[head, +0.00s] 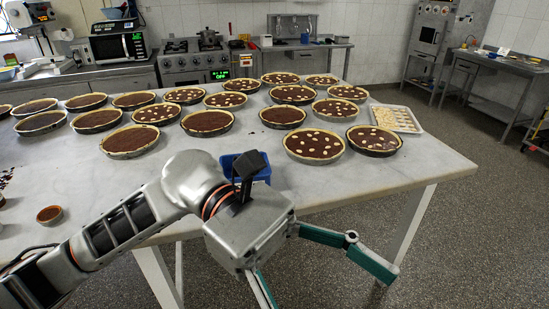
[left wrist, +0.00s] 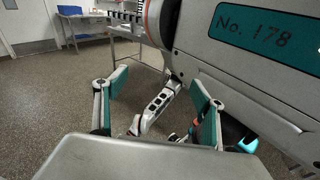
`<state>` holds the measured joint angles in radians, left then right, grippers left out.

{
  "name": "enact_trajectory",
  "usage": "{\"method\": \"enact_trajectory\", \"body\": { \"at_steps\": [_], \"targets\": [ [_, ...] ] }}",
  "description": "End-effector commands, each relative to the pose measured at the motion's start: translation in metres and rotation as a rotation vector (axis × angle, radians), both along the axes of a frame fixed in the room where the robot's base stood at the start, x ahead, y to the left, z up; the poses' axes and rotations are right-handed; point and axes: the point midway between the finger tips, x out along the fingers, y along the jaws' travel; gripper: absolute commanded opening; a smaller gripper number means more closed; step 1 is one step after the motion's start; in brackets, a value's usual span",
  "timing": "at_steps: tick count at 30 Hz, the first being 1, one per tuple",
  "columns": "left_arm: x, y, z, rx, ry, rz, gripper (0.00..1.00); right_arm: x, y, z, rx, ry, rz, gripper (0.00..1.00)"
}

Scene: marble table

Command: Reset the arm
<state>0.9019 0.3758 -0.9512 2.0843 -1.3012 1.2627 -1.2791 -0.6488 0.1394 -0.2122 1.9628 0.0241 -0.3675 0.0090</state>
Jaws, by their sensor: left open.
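My left arm comes in from the left in the head view, across the table's front edge. My left gripper (head: 328,284) is open and empty in front of the marble table (head: 340,192), past its near edge and over the floor. Its two teal-padded fingers are spread wide apart. In the left wrist view the same open fingers (left wrist: 158,90) show nothing between their pads, with parts of my own body behind them. My right gripper cannot be made out in either view.
Several chocolate tarts, some dotted with nuts (head: 314,145), cover the table. A tray of pale pieces (head: 396,119) stands at the right, and a blue container (head: 262,172) is partly hidden behind my left wrist. A small brown bowl (head: 50,215) sits front left.

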Motion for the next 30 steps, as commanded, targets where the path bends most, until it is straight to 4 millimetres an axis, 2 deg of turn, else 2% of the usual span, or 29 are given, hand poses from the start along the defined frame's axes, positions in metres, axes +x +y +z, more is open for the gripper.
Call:
{"method": "enact_trajectory", "body": {
  "at_steps": [3,7,11,14,17,20,22,26,30],
  "targets": [
    [0.022,-0.008,0.026,-0.098,0.315,0.100,0.69,0.000,0.000,0.000,0.000,0.000,0.000,0.40],
    [0.064,-0.003,0.044,-0.188,0.666,0.203,0.69,0.000,0.000,0.000,0.000,0.001,0.000,0.40],
    [0.120,0.013,0.040,-0.270,1.032,0.303,0.69,0.000,0.000,0.000,0.000,0.001,0.000,0.40],
    [0.164,0.033,0.019,-0.331,1.321,0.374,0.69,0.000,0.000,0.000,0.000,0.001,0.000,0.40],
    [0.206,0.059,-0.020,-0.393,1.615,0.442,0.69,0.000,0.000,0.000,0.000,0.001,0.000,0.40],
    [0.239,0.090,-0.076,-0.459,1.912,0.507,0.69,0.000,0.000,-0.001,0.000,0.001,0.001,0.40],
    [0.253,0.113,-0.122,-0.510,2.117,0.549,0.69,0.000,0.000,-0.001,0.000,0.001,0.001,0.40],
    [0.260,0.155,-0.213,-0.606,2.463,0.617,0.69,0.000,0.000,-0.001,0.000,0.001,0.001,0.40],
    [0.238,0.197,-0.310,-0.724,2.797,0.681,0.69,0.000,0.000,-0.001,0.000,0.001,0.001,0.40]
  ]
}}
